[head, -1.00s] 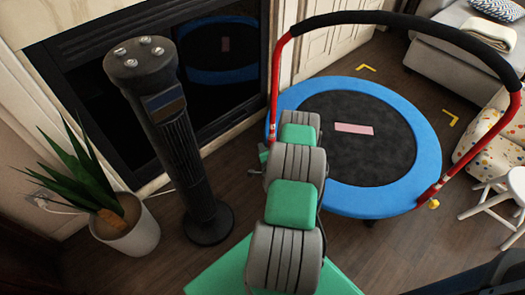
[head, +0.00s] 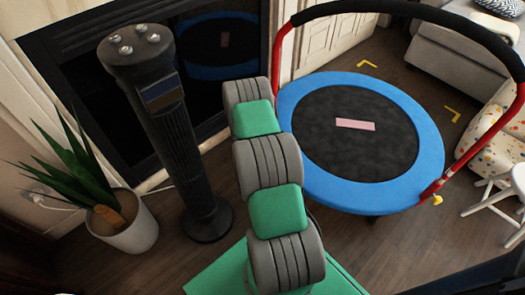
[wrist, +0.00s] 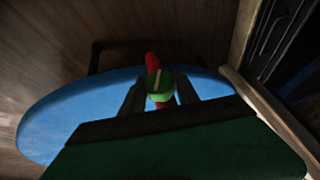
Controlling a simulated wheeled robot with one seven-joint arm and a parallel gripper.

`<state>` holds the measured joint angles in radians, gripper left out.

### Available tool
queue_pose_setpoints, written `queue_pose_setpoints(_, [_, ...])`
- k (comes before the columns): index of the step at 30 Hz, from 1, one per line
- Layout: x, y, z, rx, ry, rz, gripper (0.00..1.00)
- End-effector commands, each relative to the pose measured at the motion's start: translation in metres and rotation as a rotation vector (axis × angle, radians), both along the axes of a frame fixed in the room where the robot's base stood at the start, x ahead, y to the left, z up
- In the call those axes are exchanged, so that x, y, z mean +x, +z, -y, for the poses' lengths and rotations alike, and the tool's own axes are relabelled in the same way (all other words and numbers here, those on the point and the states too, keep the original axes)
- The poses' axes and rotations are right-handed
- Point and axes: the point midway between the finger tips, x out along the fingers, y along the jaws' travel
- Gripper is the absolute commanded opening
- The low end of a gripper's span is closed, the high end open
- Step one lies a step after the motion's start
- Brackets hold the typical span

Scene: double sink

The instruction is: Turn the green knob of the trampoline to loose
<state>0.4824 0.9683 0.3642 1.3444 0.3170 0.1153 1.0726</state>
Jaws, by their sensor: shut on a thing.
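The trampoline has a blue rim (head: 430,150), a black mat and a red handle frame (head: 472,150) with a black padded top. In the wrist view, the green knob (wrist: 160,86) sits on a red post (wrist: 152,62) above the blue rim (wrist: 60,120). A pale line on the knob's face runs nearly upright, its top leaning slightly right. My gripper (wrist: 161,92) has one dark finger on each side of the knob and is shut on it. In the head view, my arm hides the gripper and the green knob.
A dark tower fan (head: 165,120) and a potted plant (head: 125,228) stand at left, near a dark fireplace (head: 90,75). A yellow knob (head: 437,199) is on the frame's right foot. A white stool (head: 495,185) and a spotted chair (head: 500,140) are at right.

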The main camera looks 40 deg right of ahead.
Motion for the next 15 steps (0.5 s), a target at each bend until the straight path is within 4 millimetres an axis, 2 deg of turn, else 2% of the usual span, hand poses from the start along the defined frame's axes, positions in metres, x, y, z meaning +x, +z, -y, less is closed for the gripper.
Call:
queue_pose_setpoints(1, [0.0069, -0.0043, 0.0011, -0.004, 0.003, -0.027, 0.0])
queue_pose_setpoints(15, [0.0064, -0.0036, 0.0004, 0.011, 0.004, -0.355, 0.0])
